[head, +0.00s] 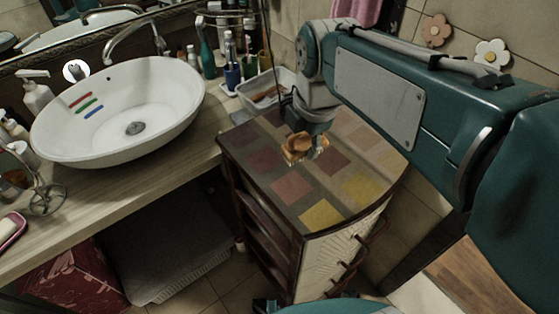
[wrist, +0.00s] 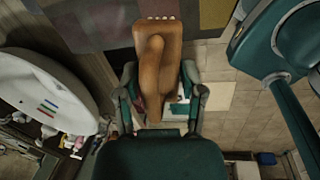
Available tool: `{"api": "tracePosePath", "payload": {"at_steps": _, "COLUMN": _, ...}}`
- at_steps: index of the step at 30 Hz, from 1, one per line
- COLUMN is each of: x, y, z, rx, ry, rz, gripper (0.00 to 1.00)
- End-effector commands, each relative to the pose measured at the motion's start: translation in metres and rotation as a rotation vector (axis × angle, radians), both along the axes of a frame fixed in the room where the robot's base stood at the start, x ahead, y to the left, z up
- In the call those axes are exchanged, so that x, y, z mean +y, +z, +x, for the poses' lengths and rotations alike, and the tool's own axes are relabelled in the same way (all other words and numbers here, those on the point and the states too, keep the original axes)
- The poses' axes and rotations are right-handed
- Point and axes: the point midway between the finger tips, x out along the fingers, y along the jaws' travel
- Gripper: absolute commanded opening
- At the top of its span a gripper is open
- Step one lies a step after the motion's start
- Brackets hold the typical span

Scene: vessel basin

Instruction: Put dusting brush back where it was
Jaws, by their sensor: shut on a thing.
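The dusting brush is a brown wooden piece with a raised handle. In the head view the brush (head: 297,149) is in my gripper (head: 308,146), above the patchwork top of the small cabinet (head: 322,214). In the wrist view the brush (wrist: 155,60) lies lengthwise between the two fingers of my gripper (wrist: 160,98), which are shut on it. Pale bristle tips show at its far end. Whether the brush touches the cabinet top I cannot tell.
A white basin (head: 119,113) stands on the wooden counter (head: 150,148) at left. Bottles and a blue cup (head: 232,77) stand behind it. A whitish tray (head: 262,94) holding items sits behind the cabinet. The cabinet top looks clear around the brush.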

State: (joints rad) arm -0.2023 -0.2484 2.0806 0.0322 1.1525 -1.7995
Motion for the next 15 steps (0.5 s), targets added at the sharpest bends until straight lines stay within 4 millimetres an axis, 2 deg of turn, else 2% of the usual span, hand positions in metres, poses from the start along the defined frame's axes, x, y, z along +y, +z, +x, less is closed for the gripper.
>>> {"api": "tracePosePath", "payload": {"at_steps": 1, "x": 0.001, "y": 0.000, "z": -0.014, "rx": -0.003, "ry": 0.040, "rz": 0.002, "gripper": 0.07}}
{"api": "tracePosePath", "payload": {"at_steps": 3, "x": 0.003, "y": -0.001, "z": -0.028, "rx": -0.002, "ry": 0.089, "rz": 0.003, "gripper": 0.07}}
{"api": "tracePosePath", "payload": {"at_steps": 8, "x": 0.004, "y": -0.003, "z": -0.044, "rx": 0.001, "ry": 0.154, "rz": 0.003, "gripper": 0.07}}
{"api": "tracePosePath", "payload": {"at_steps": 11, "x": 0.006, "y": -0.007, "z": -0.039, "rx": 0.005, "ry": 0.161, "rz": 0.003, "gripper": 0.07}}
{"api": "tracePosePath", "payload": {"at_steps": 15, "x": 0.012, "y": -0.019, "z": -0.014, "rx": 0.006, "ry": 0.160, "rz": 0.002, "gripper": 0.07}}
